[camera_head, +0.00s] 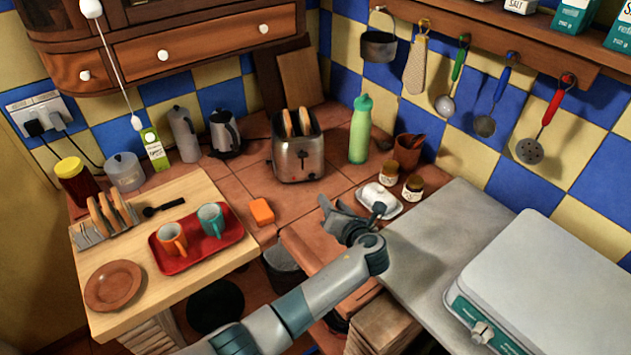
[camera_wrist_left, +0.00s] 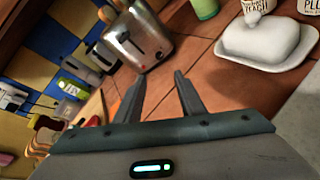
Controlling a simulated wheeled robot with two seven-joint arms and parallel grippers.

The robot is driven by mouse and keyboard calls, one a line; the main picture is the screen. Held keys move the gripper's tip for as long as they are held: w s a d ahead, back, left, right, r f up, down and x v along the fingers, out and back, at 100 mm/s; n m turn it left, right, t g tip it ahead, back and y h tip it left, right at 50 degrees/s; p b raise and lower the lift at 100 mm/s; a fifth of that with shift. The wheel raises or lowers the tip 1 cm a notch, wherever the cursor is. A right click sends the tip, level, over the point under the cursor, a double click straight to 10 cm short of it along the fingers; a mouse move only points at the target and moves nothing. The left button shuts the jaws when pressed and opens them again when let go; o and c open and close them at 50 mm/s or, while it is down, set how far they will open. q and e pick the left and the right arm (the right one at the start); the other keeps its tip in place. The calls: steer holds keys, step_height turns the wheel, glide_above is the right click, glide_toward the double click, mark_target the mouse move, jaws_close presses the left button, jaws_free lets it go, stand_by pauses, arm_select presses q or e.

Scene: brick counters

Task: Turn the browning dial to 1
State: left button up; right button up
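The silver toaster (camera_head: 298,160) stands at the back of the tiled counter, with bread slices (camera_head: 297,122) in its top slots. In the left wrist view the toaster (camera_wrist_left: 135,38) is ahead of the fingers. Small reddish spots show low on its face; which is the browning dial, and its setting, I cannot tell. My left gripper (camera_head: 332,212) is over the counter's front part, in front of the toaster and apart from it. In the left wrist view its two fingers (camera_wrist_left: 158,82) stand apart with nothing between them. My right gripper is not in view.
A green bottle (camera_head: 360,130) stands right of the toaster. A white butter dish (camera_head: 380,198) and small jars (camera_head: 413,187) are close right of my gripper. An orange block (camera_head: 261,211) and a red tray (camera_head: 199,245) with cups lie left. Bare tiles lie before the toaster.

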arm_select(q)
glide_toward(312, 178)
steer(key=b+x, duration=0.1)
steer(key=x, duration=0.2)
steer(key=shift+w+d+f, duration=0.1)
steer(key=shift+w, duration=0.05)
steer(key=shift+w+f+b, duration=0.35)
steer(key=shift+w+b, duration=0.35)
steer(key=shift+b, duration=0.15)
steer(key=shift+a+b+x, duration=0.2)
steer(key=shift+b+x, duration=0.45)
steer(key=shift+x, duration=0.4)
steer(key=shift+r, duration=0.2)
jaws_close()
